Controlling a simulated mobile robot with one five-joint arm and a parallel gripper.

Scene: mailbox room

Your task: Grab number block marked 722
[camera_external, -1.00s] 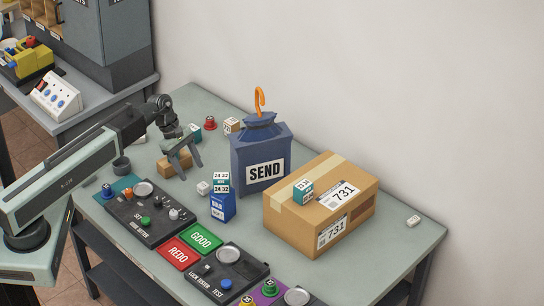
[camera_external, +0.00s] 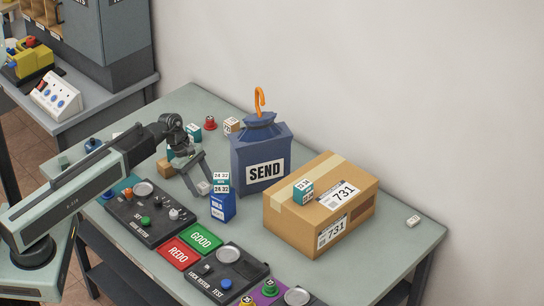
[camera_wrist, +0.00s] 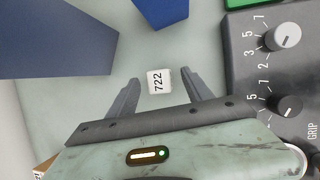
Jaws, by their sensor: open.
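The white number block marked 722 (camera_wrist: 159,81) lies on the table in the wrist view, just ahead of the gap between my fingers. My gripper (camera_wrist: 158,88) is open, with one finger to each side of the block and no contact visible. In the external view my gripper (camera_external: 196,188) reaches down to the small white block (camera_external: 205,188), left of the blue box, and partly covers it.
A blue SEND bag (camera_external: 262,165) and a small blue box (camera_external: 222,205) stand close to the right. A black control panel (camera_external: 150,214) with knobs lies in front. A cardboard box (camera_external: 290,232) marked 731 is farther right.

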